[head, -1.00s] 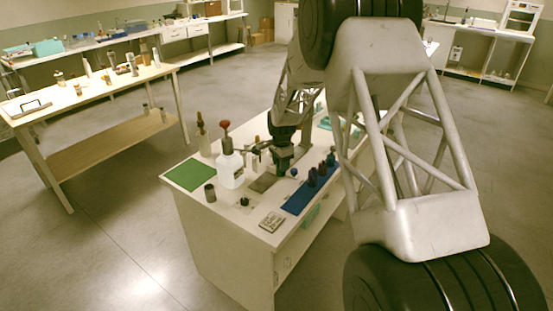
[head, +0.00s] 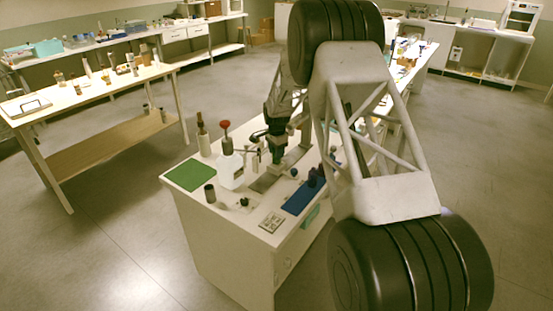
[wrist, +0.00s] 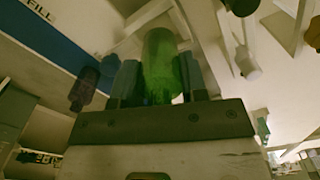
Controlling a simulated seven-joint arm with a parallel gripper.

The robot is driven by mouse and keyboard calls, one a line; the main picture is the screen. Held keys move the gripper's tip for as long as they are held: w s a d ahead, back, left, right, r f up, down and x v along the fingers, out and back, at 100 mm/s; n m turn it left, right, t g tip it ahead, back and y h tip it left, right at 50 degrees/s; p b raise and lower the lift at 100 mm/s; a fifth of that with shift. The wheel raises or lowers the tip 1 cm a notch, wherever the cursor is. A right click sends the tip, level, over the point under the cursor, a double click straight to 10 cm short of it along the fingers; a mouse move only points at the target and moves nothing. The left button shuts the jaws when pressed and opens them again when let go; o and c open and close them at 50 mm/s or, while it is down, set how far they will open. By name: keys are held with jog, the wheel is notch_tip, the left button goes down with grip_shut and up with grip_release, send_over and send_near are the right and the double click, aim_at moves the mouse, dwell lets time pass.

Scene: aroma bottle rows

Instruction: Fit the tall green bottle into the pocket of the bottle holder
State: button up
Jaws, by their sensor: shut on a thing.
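The tall green bottle (wrist: 162,70) is between the two fingers of my gripper (wrist: 160,84) in the wrist view. My gripper is shut on it, and the fingers hide its sides. In the head view my gripper (head: 277,147) is over the middle of the white workbench, with a small green part of the bottle (head: 277,157) showing below it. I cannot tell the bottle holder and its pocket apart from the other items on the bench. I cannot tell how far the bottle is above the bench.
A green mat (head: 188,175) lies at the left, and a blue mat (head: 298,200) with dark bottles lies at the right. A small dark cylinder (head: 210,193) stands near the front.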

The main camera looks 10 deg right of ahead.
jog(key=shift+f, duration=0.1)
jog(key=shift+f, duration=1.65)
jog(key=shift+f, duration=0.1)
jog(key=o, duration=1)
jog(key=shift+c, duration=0.2)
notch_tip(320, 180, up, 12)
